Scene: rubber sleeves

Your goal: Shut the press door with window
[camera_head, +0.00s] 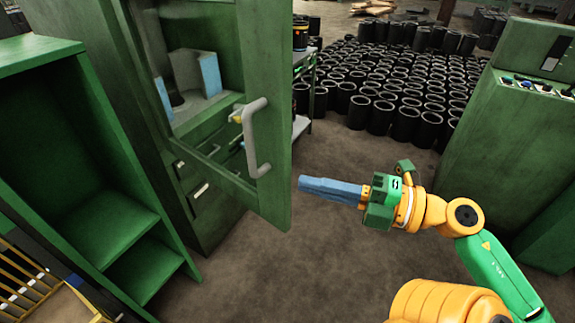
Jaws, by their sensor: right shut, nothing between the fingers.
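The green press door (266,80) stands swung open from the green press cabinet (105,75). It has a window in it, and a grey bar handle (253,140) is on its face. Through the window and opening I see light panels and blue parts inside the press. My right gripper (303,190) is shut and empty, its blue fingers together and pointing left. In the picture its tips are just right of the door's lower free edge, and a small gap shows between them. My left gripper is not in view.
A green open shelf unit (75,190) stands at the left. Many black rubber sleeves (400,85) cover the floor at the back. A green control console (510,130) with buttons is at the right. Bare floor (270,270) lies in front.

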